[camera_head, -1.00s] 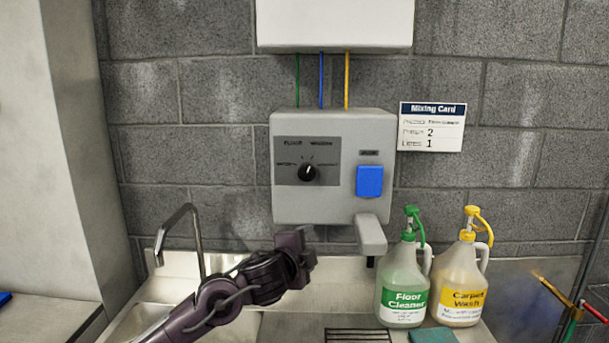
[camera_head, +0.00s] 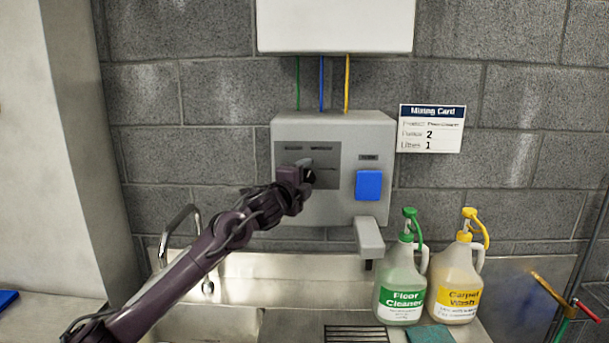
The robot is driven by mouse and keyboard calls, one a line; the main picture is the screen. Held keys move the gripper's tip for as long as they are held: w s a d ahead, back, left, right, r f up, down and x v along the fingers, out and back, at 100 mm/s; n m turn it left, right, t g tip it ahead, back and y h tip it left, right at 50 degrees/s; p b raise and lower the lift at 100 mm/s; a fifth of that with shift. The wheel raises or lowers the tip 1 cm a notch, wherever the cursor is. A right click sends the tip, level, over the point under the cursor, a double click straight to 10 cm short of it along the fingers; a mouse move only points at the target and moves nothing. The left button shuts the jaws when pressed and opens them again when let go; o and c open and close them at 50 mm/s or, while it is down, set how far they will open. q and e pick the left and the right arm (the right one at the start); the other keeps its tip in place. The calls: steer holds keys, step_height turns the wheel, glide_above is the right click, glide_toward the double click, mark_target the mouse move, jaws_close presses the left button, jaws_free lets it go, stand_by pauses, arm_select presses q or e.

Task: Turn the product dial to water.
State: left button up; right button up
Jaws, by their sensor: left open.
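The product dial (camera_head: 310,177) is a small black knob on the dark grey panel (camera_head: 326,153) of the white dispenser box (camera_head: 345,124) on the wall. My left gripper (camera_head: 304,174) is in front of the panel at the dial and covers most of it. The jaws are open; whether they touch the knob cannot be told. The dial's pointer and the labels on its left are hidden behind the gripper. My right gripper does not show.
A blue button (camera_head: 368,185) and a spout (camera_head: 369,237) are right of the dial. A green-labelled bottle (camera_head: 401,287) and a yellow-labelled bottle (camera_head: 455,285) stand at the right. A faucet (camera_head: 178,229) is at the left. A mixing card (camera_head: 431,128) hangs on the wall.

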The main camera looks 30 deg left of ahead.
arm_select(q)
steer(key=shift+c, duration=0.4)
steer(key=shift+f, duration=0.1)
steer(key=c, duration=0.9)
steer(key=shift+f+n+b, duration=0.2)
steer(key=shift+n+b, duration=0.1)
steer(key=shift+b, duration=0.35)
steer(key=n+y+b, duration=0.2)
steer(key=n+b, duration=0.2)
steer(key=n, duration=0.2)
steer(key=n+t+y+b, duration=0.1)
steer(key=n+y+b, duration=0.1)
steer(key=n+b, duration=0.2)
steer(key=n+t+y+b, duration=0.1)
steer(key=n+y+b, duration=0.1)
steer(key=n+b, duration=0.2)
steer(key=shift+w+d+f+n+y, duration=0.15)
steer(key=shift+n, duration=0.75)
steer(key=shift+w+d+f+n+y, duration=0.1)
steer(key=shift+n+y, duration=0.05)
steer(key=shift+n, duration=0.75)
steer(key=shift+n+g+y+b, duration=0.4)
steer(key=shift+n+y, duration=0.7)
steer(key=shift+n, duration=1.2)
steer(key=shift+r, duration=0.1)
